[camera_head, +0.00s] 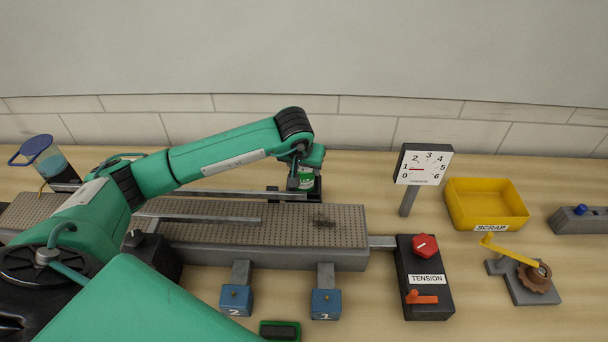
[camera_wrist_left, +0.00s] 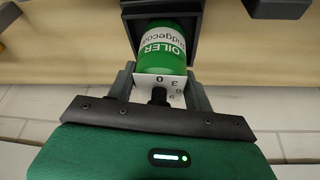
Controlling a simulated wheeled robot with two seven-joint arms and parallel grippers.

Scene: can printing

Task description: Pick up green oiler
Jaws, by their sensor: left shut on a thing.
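In the head view the oiler (camera_head: 306,182) shows just below my left gripper (camera_head: 304,172), behind the perforated conveyor. The left gripper (camera_wrist_left: 160,88) is shut on the oiler, with a finger on each side of its near end. A white numbered plate (camera_wrist_left: 160,81) shows at that end. The can's lower part is hidden in the holder. My right gripper is not in view.
The perforated conveyor (camera_head: 290,222) with metal rails lies in front. A white dial (camera_head: 423,165) on a post, the tension box (camera_head: 424,290) and a yellow scrap bin (camera_head: 486,203) stand to the right. A blue-lidded jug (camera_head: 45,158) stands far left.

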